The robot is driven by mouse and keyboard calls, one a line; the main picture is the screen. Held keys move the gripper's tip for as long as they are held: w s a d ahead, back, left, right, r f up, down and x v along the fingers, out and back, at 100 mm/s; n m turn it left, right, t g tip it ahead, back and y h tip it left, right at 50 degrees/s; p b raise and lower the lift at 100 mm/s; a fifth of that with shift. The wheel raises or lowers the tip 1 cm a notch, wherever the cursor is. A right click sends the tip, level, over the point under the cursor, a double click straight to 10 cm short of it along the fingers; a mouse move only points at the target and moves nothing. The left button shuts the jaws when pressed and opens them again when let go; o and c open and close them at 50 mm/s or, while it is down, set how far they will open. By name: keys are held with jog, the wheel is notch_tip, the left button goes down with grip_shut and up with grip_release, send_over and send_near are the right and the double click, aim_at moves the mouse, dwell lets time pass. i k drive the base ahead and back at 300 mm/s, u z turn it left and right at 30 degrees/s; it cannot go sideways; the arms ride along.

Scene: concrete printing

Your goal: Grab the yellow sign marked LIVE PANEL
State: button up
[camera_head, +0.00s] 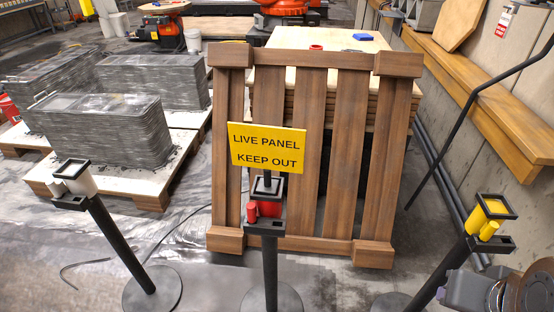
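The yellow sign (267,148) reads LIVE PANEL KEEP OUT in black letters. It faces me near the middle of the head view, slightly tilted. It sits on top of a black post (270,265) with a square black holder and a red cylinder (252,213) below the sign. The post stands on a round base at the bottom edge. A grey and brown metal part of my arm shows at the bottom right corner, apart from the sign. My gripper's fingers are not in view.
A black post with a white cylinder (82,184) stands at the left, another with a yellow cylinder (487,231) at the right. A wooden pallet (342,140) stands upright behind the sign. Layered grey concrete blocks (105,135) are at the left. A wooden bench (490,95) lines the right wall.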

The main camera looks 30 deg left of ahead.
aim_at(267, 148)
jog(key=i, duration=0.45)
jog(key=u, duration=3.85)
jog(key=i, duration=0.3)
jog(key=z, duration=0.1)
